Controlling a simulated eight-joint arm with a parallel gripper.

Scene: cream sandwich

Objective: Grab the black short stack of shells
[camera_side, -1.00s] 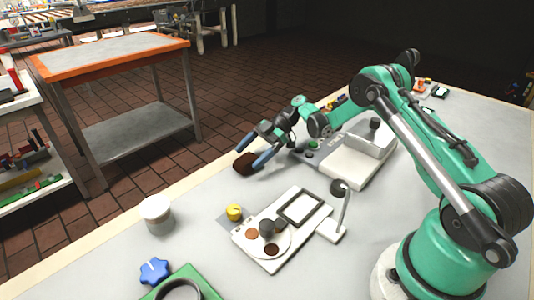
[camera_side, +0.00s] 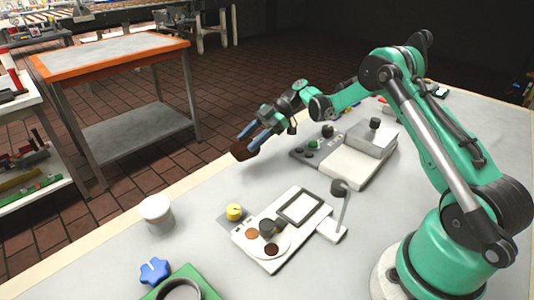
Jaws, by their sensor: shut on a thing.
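The black short stack of shells (camera_side: 242,151) shows as a small dark brown-black piece near the far left edge of the table. My gripper (camera_side: 248,143) has its two blue-grey fingers around it and is shut on it. The stack is at the fingertips and appears raised a little above the table. The fingers hide part of it, so single shells cannot be told apart.
A white device with round dark and brown discs (camera_side: 282,228) stands mid-table, a yellow knob (camera_side: 234,212) beside it. A white-lidded jar (camera_side: 157,213), a blue star knob (camera_side: 154,271) and a green frame (camera_side: 188,285) are at front left. A grey-white machine (camera_side: 350,160) stands behind.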

